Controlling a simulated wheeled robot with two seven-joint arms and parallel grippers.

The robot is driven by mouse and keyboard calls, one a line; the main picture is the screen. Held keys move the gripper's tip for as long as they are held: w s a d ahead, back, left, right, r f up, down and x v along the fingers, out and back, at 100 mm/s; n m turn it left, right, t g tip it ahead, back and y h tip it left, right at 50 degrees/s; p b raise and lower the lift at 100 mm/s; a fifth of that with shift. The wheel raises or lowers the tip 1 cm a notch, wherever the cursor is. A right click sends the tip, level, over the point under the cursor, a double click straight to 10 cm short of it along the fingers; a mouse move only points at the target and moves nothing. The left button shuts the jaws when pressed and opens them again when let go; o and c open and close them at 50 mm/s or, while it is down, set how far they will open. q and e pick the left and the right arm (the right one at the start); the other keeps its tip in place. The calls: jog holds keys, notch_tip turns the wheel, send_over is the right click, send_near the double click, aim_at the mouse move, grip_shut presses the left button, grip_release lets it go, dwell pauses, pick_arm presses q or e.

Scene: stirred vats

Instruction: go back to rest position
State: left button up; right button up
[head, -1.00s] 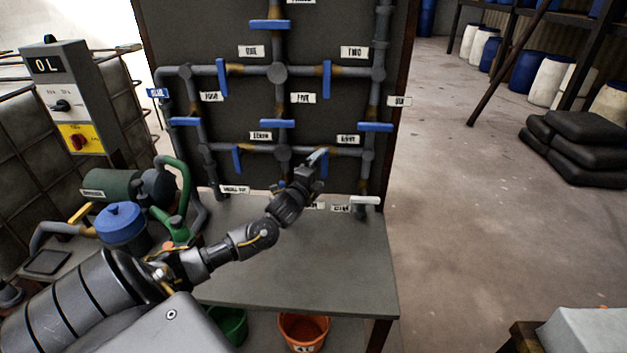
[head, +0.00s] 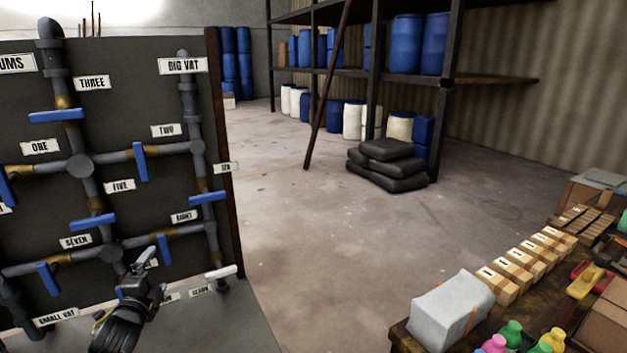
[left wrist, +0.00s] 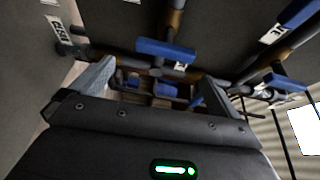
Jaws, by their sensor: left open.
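My left gripper (head: 146,268) is in the lower left of the head view, in front of the lower pipes of the valve board (head: 150,100). In the left wrist view its two fingers (left wrist: 155,88) stand wide apart with nothing between them. Blue valve handles and grey pipes show beyond them. A blue handle (left wrist: 165,51) lies just past the fingertips; I cannot tell whether anything touches. In the head view a white-handled tap (head: 221,272) is right of the gripper. My right gripper is in neither view.
The bench top (head: 235,325) below the board is clear near its right edge. A table at the lower right holds a grey block (head: 451,308), cardboard boxes (head: 530,262) and coloured bottles. Black sacks (head: 388,163) lie on the floor by the shelves. Open floor (head: 300,240) lies between.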

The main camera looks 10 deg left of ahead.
pick_arm(q)
jog(key=s+d+f+n+g+h, duration=0.2)
jog(key=s+d+f+n+g, duration=0.4)
jog(key=s+d+f, duration=0.75)
jog(key=s+d+f+n+g+h, duration=0.1)
jog(key=s+d+f+n+g, duration=0.1)
jog(key=s+d, duration=0.35)
jog(key=s+d+f+n+g+h, duration=0.1)
jog(key=s+d+f+n+g, duration=0.15)
jog(key=s, duration=0.55)
jog(key=s+d+f+n+g+h, duration=0.1)
jog(key=s+d+f+n+g, duration=0.15)
jog(key=s, duration=0.45)
notch_tip(320, 180, down, 26)
jog(key=s+g, duration=0.2)
jog(key=s+a+f+g, duration=0.1)
jog(key=s+a+f, duration=0.1)
jog(key=s+f, duration=1.3)
jog(key=shift+s+a+f, duration=0.25)
jog(key=shift+s+f, duration=0.15)
jog(key=shift+s, duration=0.2)
